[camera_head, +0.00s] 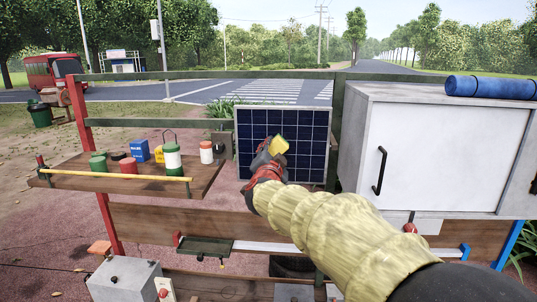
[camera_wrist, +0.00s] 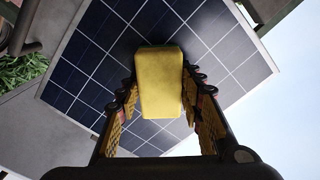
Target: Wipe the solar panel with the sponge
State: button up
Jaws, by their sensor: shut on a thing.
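The solar panel (camera_head: 311,124) stands upright on the cart, dark blue with a white grid and a pale frame. It also fills much of the wrist view (camera_wrist: 97,57). My gripper (camera_head: 272,150) is in front of the panel's middle, its arm reaching in from the lower right. It is shut on a yellow sponge (camera_head: 279,145), which sits between the two fingers in the wrist view (camera_wrist: 160,85). The sponge's far end is at or close to the panel face; I cannot tell whether it touches. My gripper and the sponge hide part of the panel.
Left of the panel, a wooden shelf (camera_head: 68,179) with a yellow front bar holds several jars and small boxes. A white cabinet (camera_head: 425,150) with a black handle stands close on the right, with a blue roll (camera_head: 490,87) on top.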

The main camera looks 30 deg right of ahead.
jog(key=shift+s+d+f+b, duration=0.1)
jog(key=shift+s+d+b, duration=0.45)
jog(key=shift+d, duration=0.4)
jog(key=shift+w+a+r+p, duration=0.1)
jog(key=shift+w+a+p, duration=0.5)
jog(key=shift+a, duration=0.25)
jog(key=shift+w+a+r+p, duration=0.1)
jog(key=shift+w+a+p, duration=0.45)
jog(key=shift+a, duration=0.25)
jog(key=shift+f, duration=0.1)
jog(key=shift+s+a, duration=0.15)
jog(key=shift+v, duration=2.65)
